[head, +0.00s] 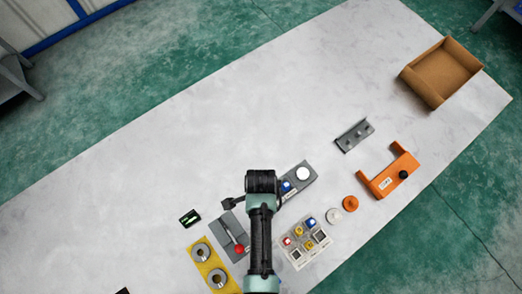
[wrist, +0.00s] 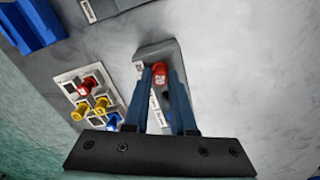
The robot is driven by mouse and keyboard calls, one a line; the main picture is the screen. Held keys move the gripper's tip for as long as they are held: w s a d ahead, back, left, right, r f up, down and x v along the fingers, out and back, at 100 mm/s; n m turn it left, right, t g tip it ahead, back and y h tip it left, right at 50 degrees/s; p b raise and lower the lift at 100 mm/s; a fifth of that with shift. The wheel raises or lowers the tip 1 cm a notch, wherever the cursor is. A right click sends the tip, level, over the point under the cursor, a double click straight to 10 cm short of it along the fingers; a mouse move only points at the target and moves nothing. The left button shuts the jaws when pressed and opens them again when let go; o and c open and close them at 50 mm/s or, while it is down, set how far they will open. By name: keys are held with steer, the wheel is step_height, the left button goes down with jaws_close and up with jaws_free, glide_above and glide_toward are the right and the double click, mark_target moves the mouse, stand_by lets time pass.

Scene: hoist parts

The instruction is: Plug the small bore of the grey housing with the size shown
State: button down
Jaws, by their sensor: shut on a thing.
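My gripper (wrist: 160,74) has blue fingers, shut on a red plug (wrist: 159,70) with pale marking too small to read. The plug is over the grey housing (wrist: 150,51) in the wrist view; I cannot tell whether it touches. In the head view the housing (head: 312,179) lies right of my wrist, with a white disc on it; my arm hides part of it. The small bore is not clearly visible. A tray (head: 289,256) below it holds red, yellow and blue plugs; the tray (wrist: 62,80) is left in the wrist view. A small dark display (head: 190,217) has unreadable green marks.
A grey plate with a red knob (head: 239,248) and a yellow holder with rings (head: 205,262) lie lower left. Orange and white discs (head: 335,215), an orange bracket (head: 405,164), a grey bracket (head: 354,135) and a cardboard box (head: 442,72) lie right. The table's upper left is clear.

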stand_by(0.3)
steer(key=c, duration=0.7)
jaws_free()
steer(key=shift+o, duration=0.2)
step_height(320, 180, up, 7)
steer(key=p, duration=0.7)
